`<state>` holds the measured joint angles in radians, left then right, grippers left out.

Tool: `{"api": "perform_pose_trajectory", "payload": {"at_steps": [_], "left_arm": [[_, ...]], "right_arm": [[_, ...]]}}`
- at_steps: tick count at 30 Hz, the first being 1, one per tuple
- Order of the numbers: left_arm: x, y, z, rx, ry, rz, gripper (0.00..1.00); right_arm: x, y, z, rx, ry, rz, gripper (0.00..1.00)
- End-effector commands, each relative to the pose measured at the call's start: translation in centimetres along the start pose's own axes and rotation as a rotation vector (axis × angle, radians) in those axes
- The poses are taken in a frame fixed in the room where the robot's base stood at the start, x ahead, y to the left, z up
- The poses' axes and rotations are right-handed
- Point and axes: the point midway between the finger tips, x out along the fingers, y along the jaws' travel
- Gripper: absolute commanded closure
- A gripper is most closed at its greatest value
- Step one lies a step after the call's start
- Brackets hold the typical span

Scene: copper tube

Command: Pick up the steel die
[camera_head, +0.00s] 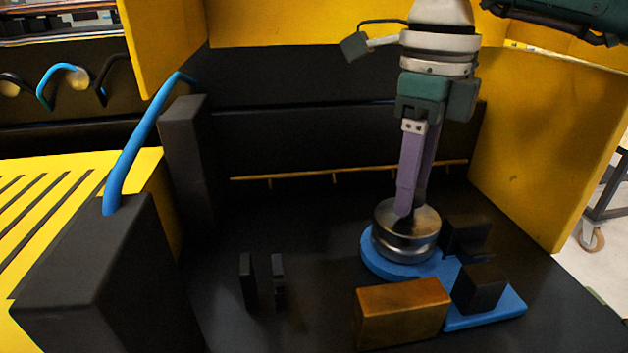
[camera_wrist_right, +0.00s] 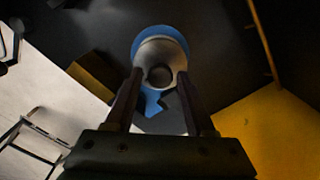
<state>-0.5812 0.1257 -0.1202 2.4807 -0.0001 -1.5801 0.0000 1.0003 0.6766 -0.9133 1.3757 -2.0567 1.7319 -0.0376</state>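The steel die (camera_head: 408,244) is a round, shiny, stepped metal piece. It stands upright on the round end of a blue base (camera_head: 490,318). In the right wrist view the die (camera_wrist_right: 160,54) shows a dark round centre, with blue around its outer edge. My right gripper (camera_head: 410,212) points straight down over the die, its purple fingers at the top of it. In the wrist view its fingertips (camera_wrist_right: 160,74) stand apart on either side of the dark centre. Contact between fingers and die cannot be made out. My left gripper is not in view.
A brown-orange block (camera_head: 402,313) sits in front of the die, with black blocks (camera_head: 480,288) on the blue base beside it. Two small black uprights (camera_head: 262,281) stand to the left. A blue tube (camera_head: 138,146) rises from a dark block. Yellow panels (camera_head: 548,142) bound the dark work surface.

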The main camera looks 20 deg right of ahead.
Motion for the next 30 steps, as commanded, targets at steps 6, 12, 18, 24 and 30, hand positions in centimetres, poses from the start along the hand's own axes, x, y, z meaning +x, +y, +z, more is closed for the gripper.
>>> {"api": "perform_pose_trajectory", "payload": {"at_steps": [6, 12, 18, 24, 30], "left_arm": [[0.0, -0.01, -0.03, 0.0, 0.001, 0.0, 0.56], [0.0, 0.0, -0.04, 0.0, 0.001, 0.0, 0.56], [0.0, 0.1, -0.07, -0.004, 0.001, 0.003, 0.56], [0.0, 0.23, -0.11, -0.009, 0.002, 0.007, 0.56], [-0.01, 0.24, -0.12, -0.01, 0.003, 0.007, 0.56]], "right_arm": [[-0.03, -0.02, 0.0, 0.0, 0.0, 0.0, 0.71], [-0.04, -0.02, 0.0, 0.001, 0.0, 0.0, 0.94], [-0.05, -0.02, 0.0, 0.001, 0.0, 0.0, 1.0], [-0.06, -0.02, 0.0, 0.001, 0.0, 0.0, 1.0], [-0.06, -0.01, 0.0, 0.0, 0.0, 0.0, 1.0]]}}
